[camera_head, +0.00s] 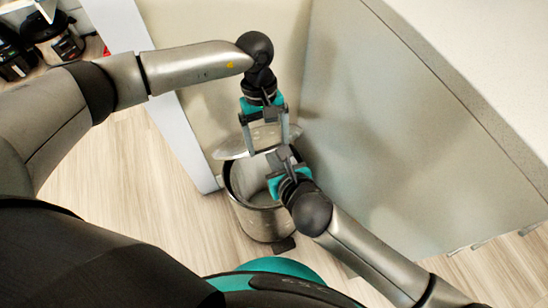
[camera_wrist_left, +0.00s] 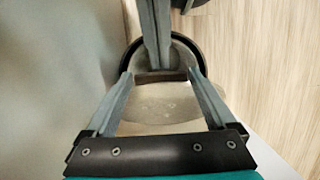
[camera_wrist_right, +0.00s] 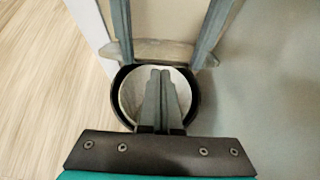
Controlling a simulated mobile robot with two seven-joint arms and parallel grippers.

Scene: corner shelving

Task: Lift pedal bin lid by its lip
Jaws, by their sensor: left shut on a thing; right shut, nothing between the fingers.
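The metal pedal bin (camera_head: 265,222) stands on the floor with its mouth open. Its lid (camera_head: 230,151) is raised at the back of the rim; it also shows in the left wrist view (camera_wrist_left: 160,102). My left gripper (camera_head: 268,148) is over the back of the bin, its fingers far apart and shut on the lid, which spans between them. My right gripper (camera_head: 284,153) is shut and empty, its fingertips over the bin's opening near the lid. In the right wrist view the right fingers (camera_wrist_right: 160,72) stand together above the dark rim (camera_wrist_right: 121,83).
The bin's pedal (camera_head: 284,244) is at its front foot. A grey panel (camera_head: 400,130) under a pale worktop (camera_head: 480,60) is close on the right. A white upright edge (camera_head: 165,110) stands to the left. Wood floor (camera_head: 110,190) is clear left of the bin.

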